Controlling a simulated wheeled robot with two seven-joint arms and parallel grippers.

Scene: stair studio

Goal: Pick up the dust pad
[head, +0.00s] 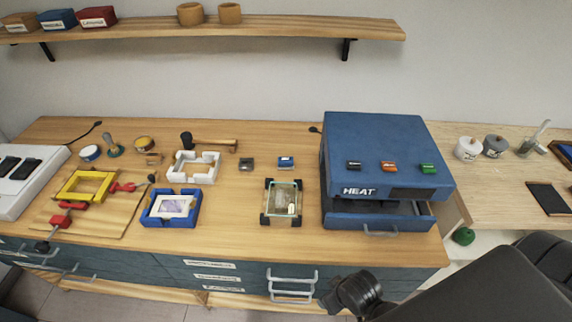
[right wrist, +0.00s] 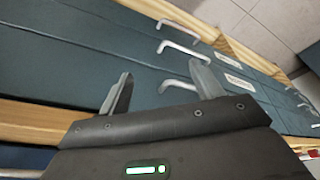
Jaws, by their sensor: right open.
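I cannot tell for certain which thing is the dust pad. My right gripper (right wrist: 165,85) is open and empty in the right wrist view, in front of the bench's drawer fronts. In the head view my right arm comes in from the lower right, far from the pad. My left gripper is out of view.
A blue HEAT press (head: 385,140) with its drawer partly out stands on the right. A yellow frame (head: 86,186), a white frame (head: 193,167), a blue tray (head: 171,207) and a black-cornered frame (head: 282,202) cover the bench. Drawer handles (head: 292,280) stick out in front.

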